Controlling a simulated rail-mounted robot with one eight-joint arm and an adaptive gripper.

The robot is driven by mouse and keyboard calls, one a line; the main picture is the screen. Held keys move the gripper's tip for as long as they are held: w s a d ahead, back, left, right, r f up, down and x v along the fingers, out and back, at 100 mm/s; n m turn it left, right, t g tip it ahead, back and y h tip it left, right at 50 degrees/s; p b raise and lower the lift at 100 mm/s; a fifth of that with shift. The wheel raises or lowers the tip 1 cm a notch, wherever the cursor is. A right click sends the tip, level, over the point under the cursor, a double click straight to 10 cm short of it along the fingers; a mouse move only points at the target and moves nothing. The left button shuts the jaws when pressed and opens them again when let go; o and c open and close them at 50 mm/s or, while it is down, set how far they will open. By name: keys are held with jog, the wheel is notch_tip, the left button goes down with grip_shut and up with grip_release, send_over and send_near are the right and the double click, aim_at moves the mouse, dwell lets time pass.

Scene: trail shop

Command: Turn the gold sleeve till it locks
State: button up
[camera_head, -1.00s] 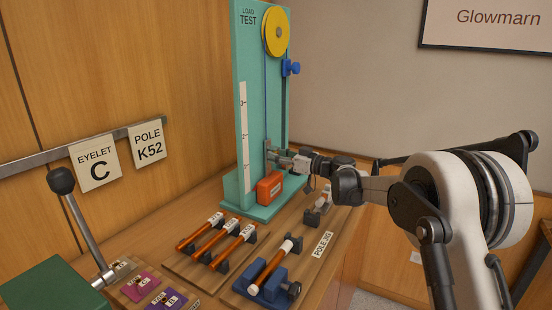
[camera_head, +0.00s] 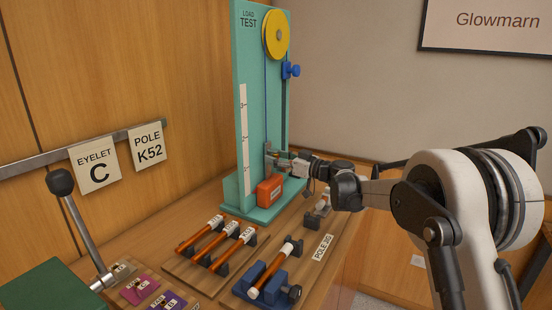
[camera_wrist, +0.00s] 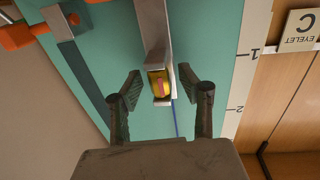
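A gold piece (camera_wrist: 157,88), which looks like the gold sleeve, sits within a grey metal bracket (camera_wrist: 153,25) in the wrist view. A pinkish strip shows across its middle. My gripper (camera_wrist: 159,77) is open, with one dark finger on each side of the bracket and visible gaps between. In the head view my gripper (camera_head: 283,161) is at the lower front of the teal load test stand (camera_head: 252,60). The sleeve is too small there to make out, and I cannot tell whether it is locked.
An orange block (camera_head: 270,190) is on the stand's base, just below my gripper. A yellow pulley (camera_head: 276,35) and blue knob (camera_head: 291,70) are higher up. Several orange poles lie in racks in front, beside a blue clamp (camera_head: 268,287). A lever (camera_head: 80,225) stands at left.

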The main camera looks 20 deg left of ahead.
jog(key=v, duration=1.2)
jog(key=shift+r, duration=0.1)
